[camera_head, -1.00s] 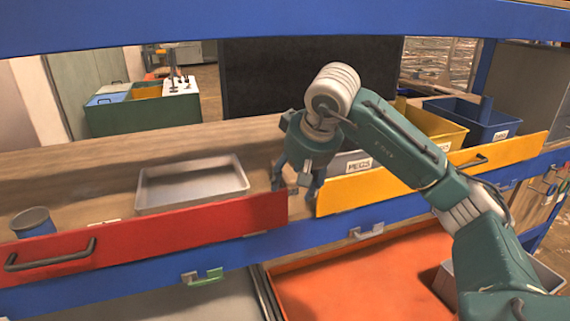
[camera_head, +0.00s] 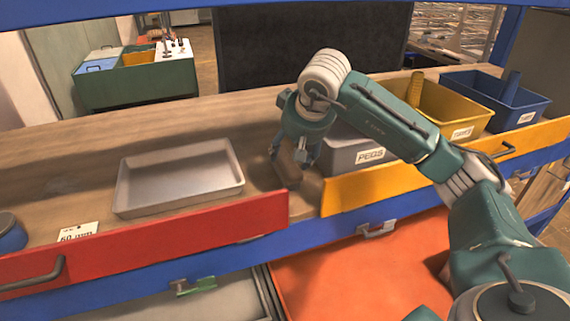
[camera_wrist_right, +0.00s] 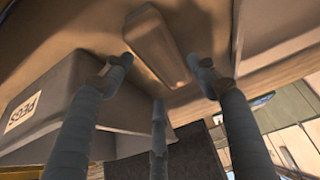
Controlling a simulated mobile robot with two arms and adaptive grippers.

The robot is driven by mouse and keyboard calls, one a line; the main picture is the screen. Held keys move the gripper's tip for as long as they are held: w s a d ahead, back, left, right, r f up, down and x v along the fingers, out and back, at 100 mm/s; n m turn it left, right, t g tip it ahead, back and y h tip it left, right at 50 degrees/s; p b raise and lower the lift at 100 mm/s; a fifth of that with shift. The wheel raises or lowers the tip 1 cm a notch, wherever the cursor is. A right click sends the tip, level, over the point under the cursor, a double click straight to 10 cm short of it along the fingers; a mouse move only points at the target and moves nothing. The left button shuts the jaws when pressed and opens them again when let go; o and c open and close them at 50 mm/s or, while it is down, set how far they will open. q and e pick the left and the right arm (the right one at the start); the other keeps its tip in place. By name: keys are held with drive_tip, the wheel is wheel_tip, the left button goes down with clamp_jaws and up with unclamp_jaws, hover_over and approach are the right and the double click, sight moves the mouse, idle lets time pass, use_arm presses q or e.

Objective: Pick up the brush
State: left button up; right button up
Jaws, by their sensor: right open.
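A brown elongated block-like thing, which looks like the brush (camera_head: 287,170), lies on the wooden shelf just behind the gap between the red and yellow front panels. In the right wrist view it shows as a tapered brown block (camera_wrist_right: 157,45) at the top middle. My right gripper (camera_head: 295,160) is over it, pointing down. In the wrist view my right gripper's fingers (camera_wrist_right: 160,76) are spread open around the near end of the block, with nothing seen clamped. Bristles cannot be made out. My left gripper is not in view.
A grey bin labelled PEGS (camera_head: 350,150) stands close right of my right gripper. Yellow (camera_head: 462,131) and blue (camera_head: 525,117) bins stand farther right. A shallow metal tray (camera_head: 233,180) lies left. The red panel (camera_head: 150,240) and yellow panel (camera_head: 360,190) edge the shelf.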

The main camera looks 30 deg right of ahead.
sight(289, 158)
drive_tip(key=p+x, duration=0.1)
drive_tip(key=x, duration=0.4)
drive_tip(key=shift+w+f, duration=0.1)
drive_tip(key=shift+d+f, duration=0.1)
drive_tip(key=c, duration=0.9)
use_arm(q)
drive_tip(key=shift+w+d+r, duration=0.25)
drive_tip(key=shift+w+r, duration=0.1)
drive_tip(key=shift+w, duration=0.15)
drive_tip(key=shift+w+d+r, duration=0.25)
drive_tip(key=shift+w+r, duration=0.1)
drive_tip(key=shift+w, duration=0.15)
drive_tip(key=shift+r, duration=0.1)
